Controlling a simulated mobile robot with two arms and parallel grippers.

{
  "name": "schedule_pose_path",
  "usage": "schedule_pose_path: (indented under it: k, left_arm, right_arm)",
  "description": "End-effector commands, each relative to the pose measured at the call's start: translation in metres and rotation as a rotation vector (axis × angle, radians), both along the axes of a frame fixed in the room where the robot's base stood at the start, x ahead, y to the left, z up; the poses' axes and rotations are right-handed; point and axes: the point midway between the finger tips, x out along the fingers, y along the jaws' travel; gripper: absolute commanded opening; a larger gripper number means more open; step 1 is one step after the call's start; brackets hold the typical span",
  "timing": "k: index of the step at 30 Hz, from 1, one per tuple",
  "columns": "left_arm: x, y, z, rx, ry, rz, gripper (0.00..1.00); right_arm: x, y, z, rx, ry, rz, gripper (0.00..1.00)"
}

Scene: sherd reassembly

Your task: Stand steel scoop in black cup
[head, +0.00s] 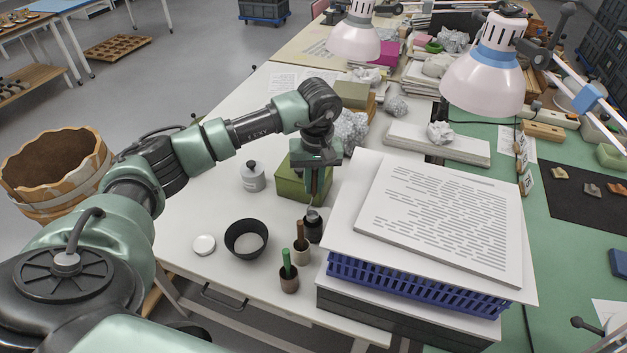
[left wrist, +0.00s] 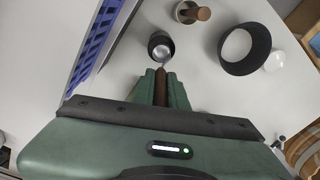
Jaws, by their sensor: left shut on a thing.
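My left gripper (head: 316,190) is shut on the brown handle of the steel scoop (head: 313,211), which points down. The handle also shows between the fingers (left wrist: 161,88) in the left wrist view. The black cup (head: 313,231) stands upright on the white table, right below the gripper; it also shows in the left wrist view (left wrist: 154,41). The scoop's steel end is at the cup's mouth and overlaps its opening in both views. I cannot tell how deep it sits or whether it touches the rim. My right gripper is not in view.
Close by stand a pale cup (head: 301,250) with a brown handle and a brown cup (head: 289,284) with a green one. A black bowl (head: 233,248), white lid (head: 204,245), white jar (head: 252,180) and green box (head: 289,187) are left. A blue crate (head: 420,288) stands right.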

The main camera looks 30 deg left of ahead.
Motion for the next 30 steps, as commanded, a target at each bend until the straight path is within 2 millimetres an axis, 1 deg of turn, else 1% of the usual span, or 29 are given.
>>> schedule_pose_path:
  k: [1,18,24,30]
  left_arm:
    - [0.0,0.0,-0.008,0.0,0.0,0.001,0.0]
    - [0.0,0.001,-0.053,0.0,0.0,0.001,0.0]
    - [0.0,0.001,-0.062,0.0,0.0,0.001,0.0]
    - [0.0,0.0,-0.062,0.0,0.0,0.001,0.0]
  right_arm:
    - [0.0,-0.001,-0.008,-0.001,0.0,0.001,0.0]
    - [-0.003,-0.003,-0.045,-0.004,0.004,0.002,0.0]
    - [-0.003,-0.003,-0.052,-0.004,0.005,0.001,0.0]
    - [-0.004,-0.003,-0.052,-0.004,0.005,0.001,0.0]
